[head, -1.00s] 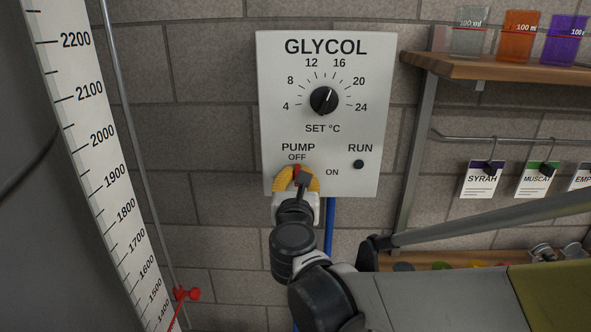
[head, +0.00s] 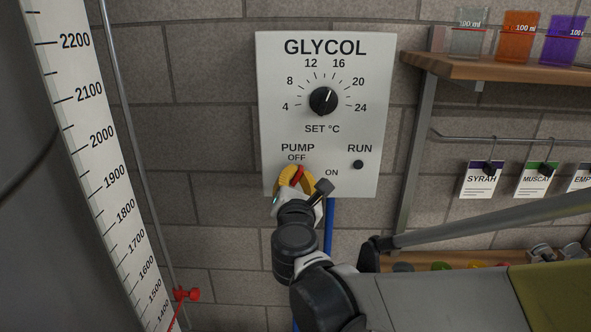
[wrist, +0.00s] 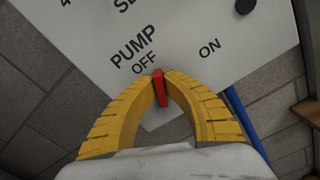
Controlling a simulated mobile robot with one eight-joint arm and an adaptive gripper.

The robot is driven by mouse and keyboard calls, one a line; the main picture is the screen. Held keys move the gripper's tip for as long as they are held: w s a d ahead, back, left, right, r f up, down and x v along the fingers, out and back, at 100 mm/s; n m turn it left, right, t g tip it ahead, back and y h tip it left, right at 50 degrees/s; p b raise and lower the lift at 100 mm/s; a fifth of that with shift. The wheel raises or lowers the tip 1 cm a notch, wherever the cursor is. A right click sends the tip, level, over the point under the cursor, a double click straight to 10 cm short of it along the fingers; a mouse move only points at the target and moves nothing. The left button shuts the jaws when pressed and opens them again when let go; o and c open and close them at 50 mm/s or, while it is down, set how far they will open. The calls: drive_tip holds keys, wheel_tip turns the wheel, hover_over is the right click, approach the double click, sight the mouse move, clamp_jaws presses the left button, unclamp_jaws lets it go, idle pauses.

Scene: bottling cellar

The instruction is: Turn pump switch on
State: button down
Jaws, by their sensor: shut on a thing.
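The pump switch (head: 297,175) is a small red lever low on the pale GLYCOL panel (head: 347,60), under the PUMP and OFF labels. Its top leans a little right of upright in the head view, between OFF and ON. My gripper (head: 295,173) has yellow ribbed fingers and is shut on the switch. In the wrist view the red switch (wrist: 160,90) sits between the fingertips (wrist: 162,82), and the labels look tilted. The switch's base is partly hidden by the fingers. The RUN lamp (head: 358,164) is dark.
A black SET °C knob (head: 323,101) is above the switch. A blue pipe (head: 329,228) runs below the panel. A white scale (head: 105,150) on a tank stands at left. A wooden shelf (head: 510,68) with cups and hanging tags (head: 482,181) is at right.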

drive_tip(key=m, duration=0.6)
drive_tip(key=shift+d+f, duration=0.15)
drive_tip(key=m, duration=0.6)
drive_tip(key=shift+f, duration=0.15)
drive_tip(key=shift+m, duration=0.4)
drive_tip(key=c, duration=1.5)
unclamp_jaws()
drive_tip(key=s, duration=1.2)
drive_tip(key=shift+a, duration=0.2)
